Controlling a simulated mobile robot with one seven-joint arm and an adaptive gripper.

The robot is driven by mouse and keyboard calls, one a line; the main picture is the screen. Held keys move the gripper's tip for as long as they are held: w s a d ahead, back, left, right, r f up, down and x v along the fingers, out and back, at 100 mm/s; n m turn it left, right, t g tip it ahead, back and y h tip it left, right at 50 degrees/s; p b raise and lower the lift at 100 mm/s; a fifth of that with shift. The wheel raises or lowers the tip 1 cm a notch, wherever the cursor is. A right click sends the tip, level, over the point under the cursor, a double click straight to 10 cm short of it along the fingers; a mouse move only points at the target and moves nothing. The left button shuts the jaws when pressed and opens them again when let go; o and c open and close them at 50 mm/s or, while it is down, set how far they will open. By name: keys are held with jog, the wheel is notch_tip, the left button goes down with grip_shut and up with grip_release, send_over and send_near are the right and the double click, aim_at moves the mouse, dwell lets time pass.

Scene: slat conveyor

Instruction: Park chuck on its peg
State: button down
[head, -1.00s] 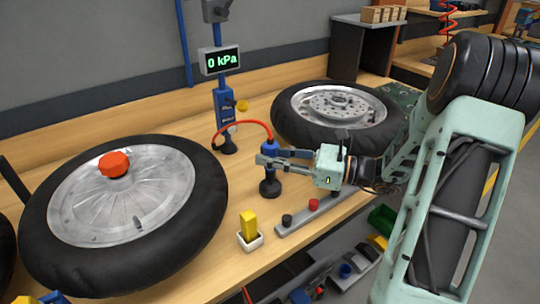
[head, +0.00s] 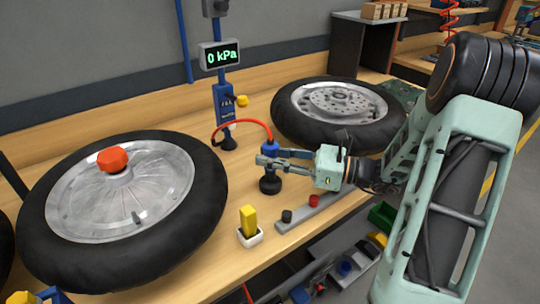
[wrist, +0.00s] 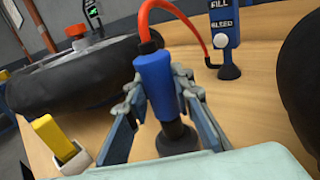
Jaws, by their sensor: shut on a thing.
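The chuck (head: 269,147) is a blue cylinder with a red hose from its top. It also shows upright in the wrist view (wrist: 154,75). My gripper (head: 266,161) is shut on the chuck, its fingers on both sides of it in the wrist view (wrist: 158,92). The black peg stand (head: 270,185) is directly below the chuck on the bench, and its dark base shows between the fingers in the wrist view (wrist: 177,138). The fingers hide where chuck and peg meet, so I cannot tell if the chuck is fully down.
A wheel with a red cap (head: 112,158) lies left; another wheel (head: 338,112) lies behind my gripper. The blue gauge post (head: 224,100) reads 0 kPa. A yellow block (head: 248,220) in a white holder and a grey strip with knobs (head: 300,214) stand in front.

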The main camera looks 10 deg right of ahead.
jog(key=shift+f, duration=0.15)
jog(key=c, duration=1.6)
grip_release()
notch_tip(320, 180, up, 11)
jog(key=p, duration=1)
jog(key=shift+f, duration=0.1)
